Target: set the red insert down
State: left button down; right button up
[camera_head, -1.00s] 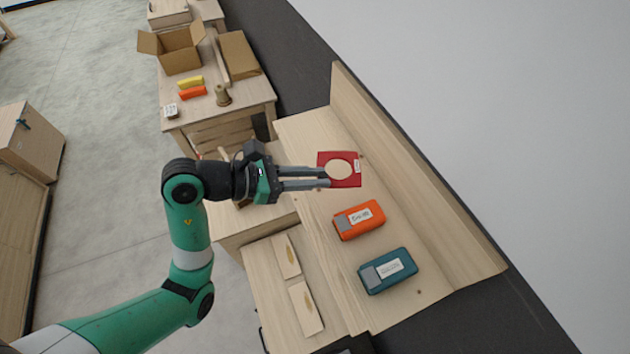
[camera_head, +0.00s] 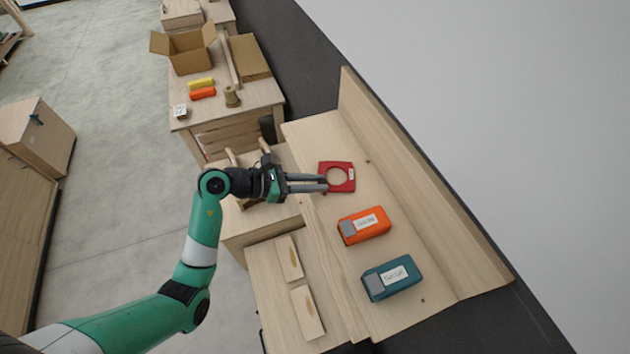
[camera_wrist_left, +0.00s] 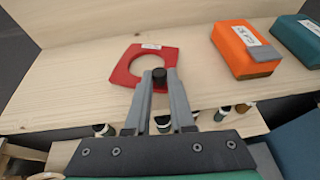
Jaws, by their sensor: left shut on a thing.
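The red insert (camera_head: 343,177) is a flat square plate with a round hole and a small white label. My left gripper (camera_head: 325,183) reaches it from the left, with its fingers shut on the plate's near edge. In the left wrist view the red insert (camera_wrist_left: 127,64) lies flat at or just above the pale wooden shelf, and the fingertips (camera_wrist_left: 160,76) meet at its near rim. I cannot tell for sure whether it touches the wood. My right gripper is not in view.
An orange box (camera_head: 364,226) and a teal box (camera_head: 391,278) lie on the same wooden shelf (camera_head: 440,285), nearer than the insert. A raised back board (camera_head: 420,180) runs along its right side. Bare wood lies beyond the insert.

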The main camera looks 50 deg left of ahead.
pick_arm(q)
jog(key=shift+f, duration=0.15)
jog(key=c, duration=0.8)
grip_release()
jog(key=shift+s+r, duration=0.1)
jog(key=shift+r, duration=0.15)
jog(key=v, duration=1.2)
jog(key=shift+f+b, duration=0.15)
jog(key=shift+b, duration=0.15)
